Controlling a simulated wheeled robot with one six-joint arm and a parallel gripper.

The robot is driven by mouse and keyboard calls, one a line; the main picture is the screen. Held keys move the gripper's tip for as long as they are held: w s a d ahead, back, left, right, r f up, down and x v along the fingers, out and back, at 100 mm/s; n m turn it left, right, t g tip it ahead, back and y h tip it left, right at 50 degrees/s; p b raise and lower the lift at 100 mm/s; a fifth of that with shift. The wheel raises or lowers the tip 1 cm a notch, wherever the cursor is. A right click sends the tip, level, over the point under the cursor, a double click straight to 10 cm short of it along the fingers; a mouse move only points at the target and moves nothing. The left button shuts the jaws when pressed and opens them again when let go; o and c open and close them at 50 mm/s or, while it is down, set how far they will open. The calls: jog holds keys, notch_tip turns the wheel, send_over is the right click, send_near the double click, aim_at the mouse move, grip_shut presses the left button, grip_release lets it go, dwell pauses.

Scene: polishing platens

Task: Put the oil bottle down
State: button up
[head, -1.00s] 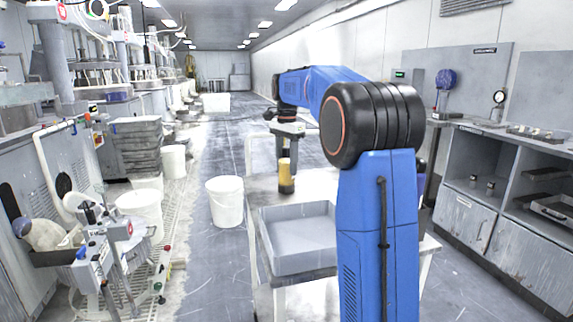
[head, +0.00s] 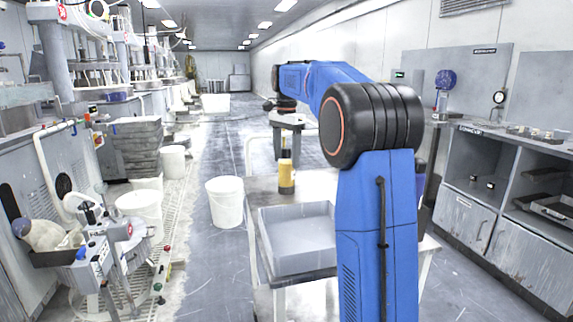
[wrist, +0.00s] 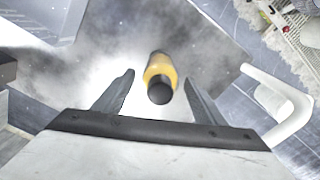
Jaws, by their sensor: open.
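The oil bottle (head: 286,178) has a yellow body, a dark base band and a dark cap. It stands upright on the cart top (head: 262,187), behind the grey tray. My gripper (head: 287,151) is above the bottle in the head view. In the wrist view, the bottle (wrist: 160,76) shows cap toward the camera between the two spread fingers of my gripper (wrist: 158,78), with gaps on both sides. The jaws are open and not touching it.
A grey open tray (head: 296,268) sits at the front of the cart. A white bucket (head: 225,203) stands on the floor left of the cart. Cabinets (head: 470,215) line the right wall.

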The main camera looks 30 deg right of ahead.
notch_tip(320, 180, up, 9)
jog(key=shift+r, duration=0.15)
dwell(0.7)
